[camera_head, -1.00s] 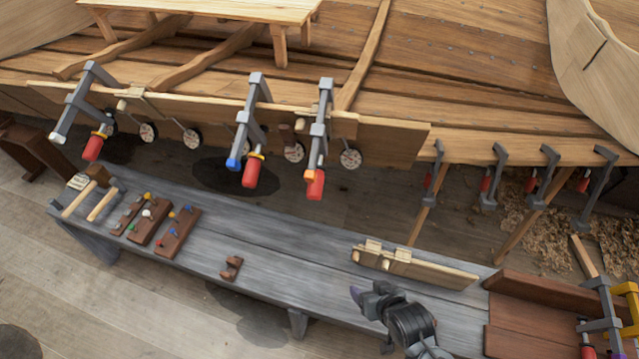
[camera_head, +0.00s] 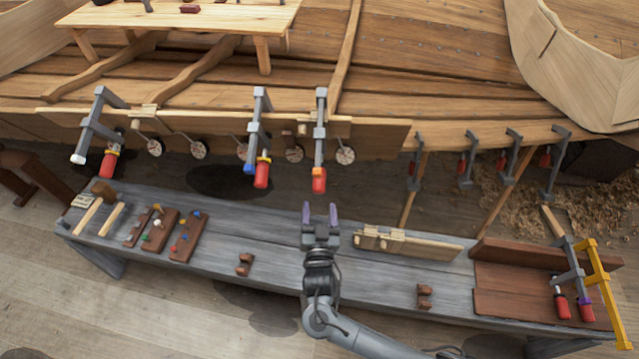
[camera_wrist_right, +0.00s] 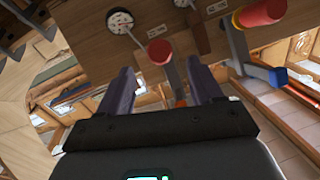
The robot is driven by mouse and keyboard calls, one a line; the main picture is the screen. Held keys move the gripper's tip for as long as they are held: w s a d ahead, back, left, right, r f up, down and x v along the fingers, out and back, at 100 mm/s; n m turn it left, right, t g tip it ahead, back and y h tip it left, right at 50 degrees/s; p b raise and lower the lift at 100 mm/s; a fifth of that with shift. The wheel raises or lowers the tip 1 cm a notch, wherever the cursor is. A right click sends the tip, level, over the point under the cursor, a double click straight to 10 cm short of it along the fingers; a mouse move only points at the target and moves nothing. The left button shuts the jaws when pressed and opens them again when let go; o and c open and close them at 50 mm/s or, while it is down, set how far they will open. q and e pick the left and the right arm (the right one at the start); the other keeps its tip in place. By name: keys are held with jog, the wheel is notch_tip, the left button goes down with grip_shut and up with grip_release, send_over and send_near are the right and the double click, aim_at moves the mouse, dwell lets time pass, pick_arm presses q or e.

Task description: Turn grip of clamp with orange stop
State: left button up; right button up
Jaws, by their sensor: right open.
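The clamp with the orange stop (camera_head: 320,132) hangs upright on the plank edge of the hull, rightmost of three clamps there. Its red grip (camera_head: 319,182) is at its lower end, with orange just above. In the right wrist view the red grip (camera_wrist_right: 160,51) shows beyond and between my fingertips, with an orange part (camera_wrist_right: 181,102) lower down. My right gripper (camera_head: 320,212) is open and empty, its purple fingers pointing at the grip from just below it in the head view. They look apart from it. My left gripper is not in view.
A neighbouring clamp with a blue stop (camera_head: 249,168) hangs to the left; its blue stop also shows in the right wrist view (camera_wrist_right: 278,76). A grey bench (camera_head: 285,262) runs below, holding wooden blocks (camera_head: 405,243), pegged racks and mallets. More clamps hang at right.

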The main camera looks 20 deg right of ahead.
aim_at(319, 193)
jog(key=b+x, duration=0.1)
jog(key=x, duration=0.8)
jog(key=shift+w+f+b, duration=0.1)
jog(key=shift+b, duration=0.2)
jog(key=c, duration=1)
